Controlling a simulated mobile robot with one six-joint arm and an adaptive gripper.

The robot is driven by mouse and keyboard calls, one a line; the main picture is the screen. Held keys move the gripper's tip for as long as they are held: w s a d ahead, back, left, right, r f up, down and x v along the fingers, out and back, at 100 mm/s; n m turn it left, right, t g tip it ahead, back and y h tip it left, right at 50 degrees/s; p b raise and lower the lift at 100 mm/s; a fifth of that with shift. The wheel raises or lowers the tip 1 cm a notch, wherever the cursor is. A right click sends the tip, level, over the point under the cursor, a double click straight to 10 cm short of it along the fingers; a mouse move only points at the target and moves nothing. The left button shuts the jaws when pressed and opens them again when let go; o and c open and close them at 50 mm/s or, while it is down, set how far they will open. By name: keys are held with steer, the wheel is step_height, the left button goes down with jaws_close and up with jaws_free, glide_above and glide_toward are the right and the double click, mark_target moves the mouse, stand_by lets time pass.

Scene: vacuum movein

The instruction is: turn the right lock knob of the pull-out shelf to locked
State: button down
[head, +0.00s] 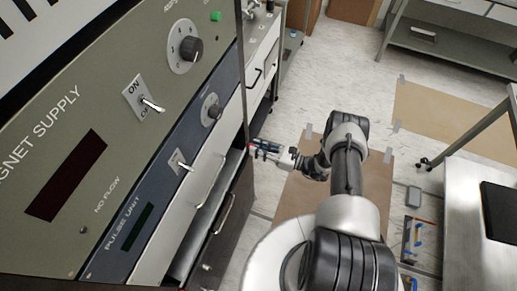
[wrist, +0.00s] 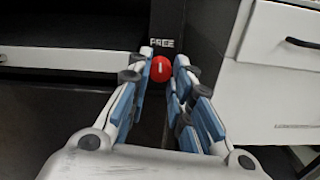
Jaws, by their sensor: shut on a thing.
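The red round lock knob (wrist: 161,69) shows in the wrist view on a dark upright post, just below a label reading FREE. A short white mark on its face stands about upright. My gripper (wrist: 164,72) is shut on the knob, with one blue-padded finger at each side. In the head view my gripper (head: 265,149) reaches left to the edge of the rack, where the fingers mostly hide the knob. A pale shelf edge (wrist: 70,60), likely the pull-out shelf, lies left of the post in the wrist view.
A white drawer cabinet (wrist: 270,75) stands close to the right of the post. In the head view, the rack's control panel (head: 100,130) with switches and dials fills the left. A grey table (head: 470,215) stands at the right. Open floor lies behind my arm.

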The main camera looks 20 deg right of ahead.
steer(key=shift+n+b, duration=3.3)
steer(key=shift+n, duration=5.4)
steer(key=c, duration=1.4)
jaws_free()
steer(key=shift+d, duration=0.1)
steer(key=v, duration=1.2)
